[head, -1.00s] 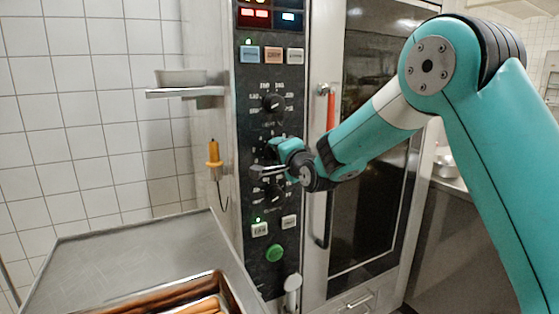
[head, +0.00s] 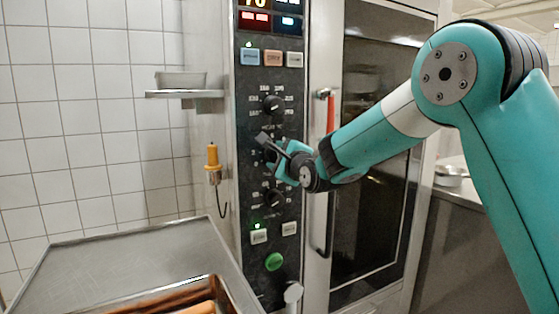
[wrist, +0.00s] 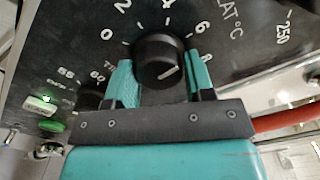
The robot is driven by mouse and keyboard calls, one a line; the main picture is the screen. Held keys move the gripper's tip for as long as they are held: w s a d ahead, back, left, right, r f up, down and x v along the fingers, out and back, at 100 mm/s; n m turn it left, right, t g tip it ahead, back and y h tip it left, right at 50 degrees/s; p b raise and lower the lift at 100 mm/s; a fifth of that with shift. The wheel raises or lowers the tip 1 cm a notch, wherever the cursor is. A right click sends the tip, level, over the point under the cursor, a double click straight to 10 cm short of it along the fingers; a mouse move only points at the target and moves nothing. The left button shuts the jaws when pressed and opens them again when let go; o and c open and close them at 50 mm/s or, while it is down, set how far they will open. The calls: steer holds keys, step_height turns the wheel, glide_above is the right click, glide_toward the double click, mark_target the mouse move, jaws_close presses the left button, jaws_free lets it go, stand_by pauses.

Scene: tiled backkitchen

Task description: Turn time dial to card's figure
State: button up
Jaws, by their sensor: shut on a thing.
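The time dial is a round black knob (wrist: 160,58) with a white pointer line, on the dark control panel (head: 245,180). My gripper (wrist: 162,78) is shut on this knob, one teal finger on each side. I cannot make out a card in these frames.
Another black knob (head: 273,104) is above and one (head: 275,198) below. A red door handle (head: 330,113) is right of the panel. An orange-handled probe (head: 213,157) hangs at the left, under a small shelf (head: 185,94). A metal tray (head: 110,260) is in front.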

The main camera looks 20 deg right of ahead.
steer(key=shift+w+r+m, duration=0.1)
steer(key=shift+r+m, duration=0.15)
steer(key=shift+m, duration=0.05)
steer(key=o, duration=0.6)
steer(key=shift+o, duration=1.3)
steer(key=shift+f, duration=0.2)
steer(key=s+d+b, duration=0.3)
steer(key=s, duration=1.4)
steer(key=shift+d, duration=0.2)
